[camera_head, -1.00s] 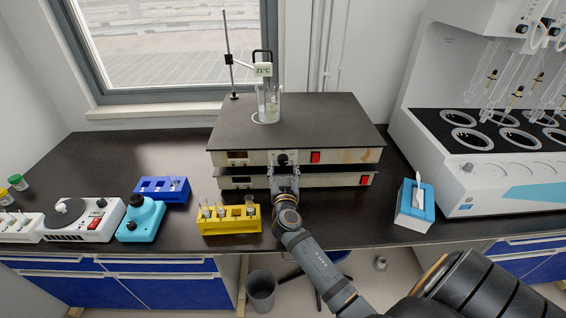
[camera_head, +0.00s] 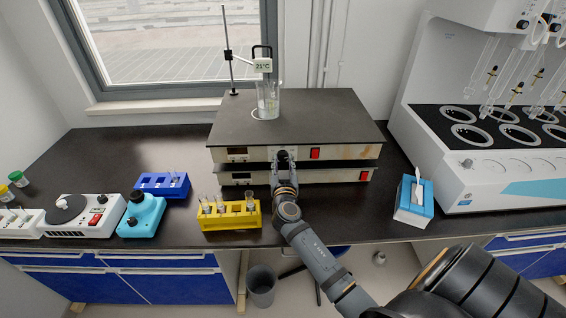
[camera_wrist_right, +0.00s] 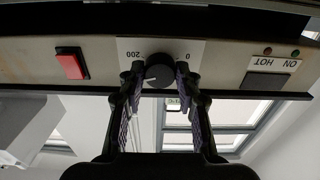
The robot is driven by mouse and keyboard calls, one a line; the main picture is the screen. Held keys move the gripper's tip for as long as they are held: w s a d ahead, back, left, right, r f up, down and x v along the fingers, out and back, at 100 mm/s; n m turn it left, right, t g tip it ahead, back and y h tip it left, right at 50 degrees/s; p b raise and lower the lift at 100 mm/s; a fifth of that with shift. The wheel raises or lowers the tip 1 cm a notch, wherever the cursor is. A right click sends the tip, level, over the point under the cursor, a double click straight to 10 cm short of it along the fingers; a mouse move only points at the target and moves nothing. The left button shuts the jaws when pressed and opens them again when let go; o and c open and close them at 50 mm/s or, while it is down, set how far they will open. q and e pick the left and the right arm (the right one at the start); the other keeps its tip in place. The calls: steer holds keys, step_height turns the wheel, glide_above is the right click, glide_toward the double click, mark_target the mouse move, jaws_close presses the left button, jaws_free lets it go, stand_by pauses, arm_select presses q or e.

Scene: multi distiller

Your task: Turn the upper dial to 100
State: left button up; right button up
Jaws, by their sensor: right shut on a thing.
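The upper heating plate (camera_head: 330,115) lies above the lower plate (camera_head: 330,176) on the bench. Its front bears the black upper dial (camera_head: 283,156), mostly covered by my right gripper (camera_head: 283,160) in the head view. In the right wrist view, which is upside down, the dial (camera_wrist_right: 159,70) sits between the two fingertips of my right gripper (camera_wrist_right: 160,74), shut on its sides. The labels 0 and 200 show near the dial. A small pale mark shows on its lower left; its exact reading is unclear. My left gripper is not in view.
A red switch (camera_head: 315,154) is right of the dial. A beaker (camera_head: 268,100) stands on the upper plate beside a stand with a 21°C display (camera_head: 263,65). A yellow rack (camera_head: 229,215) with tubes stands front left, a tissue box (camera_head: 414,202) right.

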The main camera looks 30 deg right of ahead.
steer(key=shift+f+n, duration=0.1)
steer(key=shift+n, duration=0.3)
steer(key=shift+n+b, duration=0.6)
steer(key=shift+n, duration=0.4)
steer(key=n, duration=0.3)
steer(key=shift+n+b, duration=0.3)
steer(key=shift+n, duration=0.1)
steer(key=n, duration=0.3)
steer(key=shift+d+n, duration=0.1)
steer(key=shift+n, duration=0.2)
steer(key=n+p, duration=0.1)
steer(key=n, duration=0.3)
steer(key=shift+n, duration=0.3)
steer(key=o, duration=1.2)
steer(key=shift+c, duration=0.2)
